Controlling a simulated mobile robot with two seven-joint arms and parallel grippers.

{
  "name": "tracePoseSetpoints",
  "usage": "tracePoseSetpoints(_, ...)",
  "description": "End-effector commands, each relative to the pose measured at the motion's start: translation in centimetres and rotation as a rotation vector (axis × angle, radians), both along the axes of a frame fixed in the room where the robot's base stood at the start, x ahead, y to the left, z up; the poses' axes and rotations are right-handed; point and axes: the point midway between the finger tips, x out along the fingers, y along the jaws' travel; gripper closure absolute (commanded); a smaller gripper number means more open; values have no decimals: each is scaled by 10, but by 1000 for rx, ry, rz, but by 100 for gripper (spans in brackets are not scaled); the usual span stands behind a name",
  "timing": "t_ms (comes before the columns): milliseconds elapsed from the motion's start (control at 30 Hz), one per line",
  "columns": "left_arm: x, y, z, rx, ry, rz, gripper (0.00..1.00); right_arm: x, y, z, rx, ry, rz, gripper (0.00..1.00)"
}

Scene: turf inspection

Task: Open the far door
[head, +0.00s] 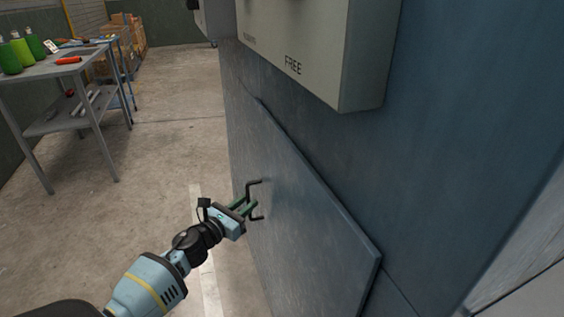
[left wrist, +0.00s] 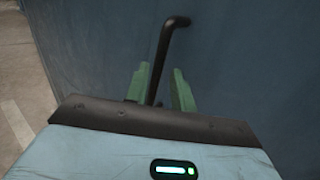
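A blue-grey door panel (head: 310,225) sits on the front of the blue cabinet and stands slightly proud of its face. It looks shut or nearly so. Its dark bent bar handle (head: 249,190) is on the panel's left part and also shows in the left wrist view (left wrist: 167,45). My left gripper (head: 246,206) is at the handle, with green fingers. In the left wrist view its fingers (left wrist: 160,90) stand on either side of the bar, with a visible gap at the right finger. My right gripper is out of view.
A pale box marked FREE (head: 330,55) juts out above the door. A grey metal table (head: 40,68) with green bottles (head: 20,48) and tools stands at the far left. Cardboard boxes (head: 120,42) are behind it. The concrete floor (head: 165,125) between table and cabinet is clear.

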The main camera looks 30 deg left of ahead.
Motion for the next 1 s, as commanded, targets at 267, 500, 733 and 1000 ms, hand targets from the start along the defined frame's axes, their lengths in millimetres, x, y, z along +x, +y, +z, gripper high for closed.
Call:
tracePoseSetpoints(267, 14, -2, -1, -1, 1, -1, 75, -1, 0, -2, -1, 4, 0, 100)
tracePoseSetpoints(500, 15, -2, -1, -1, 1, -1, 75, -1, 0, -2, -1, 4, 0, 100)
tracePoseSetpoints(733, 14, -3, -1, -1, 1, -3, 100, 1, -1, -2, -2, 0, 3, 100)
tracePoseSetpoints(1000, 14, -5, -1, -1, 1, -7, 100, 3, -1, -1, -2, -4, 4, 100)
